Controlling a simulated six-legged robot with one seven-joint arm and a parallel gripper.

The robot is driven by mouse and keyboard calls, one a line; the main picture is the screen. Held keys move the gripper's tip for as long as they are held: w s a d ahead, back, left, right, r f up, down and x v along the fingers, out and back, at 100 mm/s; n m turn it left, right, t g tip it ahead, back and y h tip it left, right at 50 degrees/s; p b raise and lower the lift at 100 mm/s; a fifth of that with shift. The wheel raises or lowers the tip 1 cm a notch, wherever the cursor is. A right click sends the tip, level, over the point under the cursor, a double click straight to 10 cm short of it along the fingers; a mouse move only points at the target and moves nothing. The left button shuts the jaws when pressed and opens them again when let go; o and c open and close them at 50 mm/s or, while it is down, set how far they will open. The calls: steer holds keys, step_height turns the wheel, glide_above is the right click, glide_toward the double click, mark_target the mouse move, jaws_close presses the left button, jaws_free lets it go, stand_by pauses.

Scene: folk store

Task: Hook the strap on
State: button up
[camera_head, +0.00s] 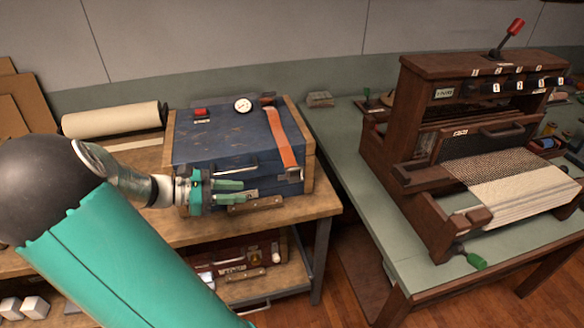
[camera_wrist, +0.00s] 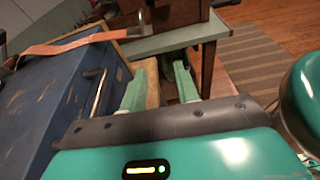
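A blue chest (camera_head: 215,140) with wooden side edges stands on a wooden workbench. An orange strap (camera_head: 281,138) runs over its lid near the right side and ends in a metal piece (camera_head: 293,174) at the upper front. I cannot tell whether that end is fastened. The strap (camera_wrist: 60,48) and the chest (camera_wrist: 45,105) also show at left in the wrist view. My gripper (camera_head: 250,188) is in front of the chest, left of and below the strap's end. Its green fingers (camera_wrist: 160,78) are apart with nothing held between them.
A metal handle (camera_wrist: 94,95) on the chest's front is close to my left finger in the wrist view. A paper roll (camera_head: 115,119) lies left of the chest. A brown loom (camera_head: 440,150) stands on the green table (camera_head: 345,160) at right. A floor gap separates the tables.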

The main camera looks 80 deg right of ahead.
mark_target(295, 169)
steer(key=s+d+g, duration=0.1)
steer(key=s+d, duration=0.2)
steer(key=s, duration=0.1)
steer(key=s+d+r+g, duration=0.1)
steer(key=s+d, duration=0.3)
steer(key=s+d+r+h, duration=0.1)
steer(key=s+d, duration=0.2)
steer(key=s, duration=0.2)
steer(key=shift+d+n+g, duration=0.15)
steer(key=shift+n+g, duration=0.25)
steer(key=shift+c, duration=0.4)
jaws_close()
